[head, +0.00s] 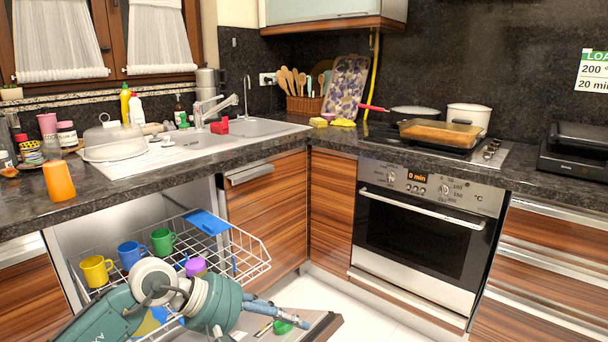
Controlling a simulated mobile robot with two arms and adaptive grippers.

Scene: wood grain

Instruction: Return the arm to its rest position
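My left arm (180,294) comes in from the lower left and reaches over the pulled-out dishwasher rack (254,249). My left gripper (290,316) points to the lower right, low over the open dishwasher door. It is small and seen side-on, so I cannot tell whether its fingers are open or shut. A small green thing (283,327) shows right beside it; whether they touch is unclear. My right gripper is not in view.
The rack holds yellow (96,270), blue (131,254), green (163,241) and purple (196,266) cups. The open door (322,326) juts out at the bottom. The oven (424,225) is shut, with a glass dish (440,133) on the stove above. Bare floor (340,300) lies before the oven.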

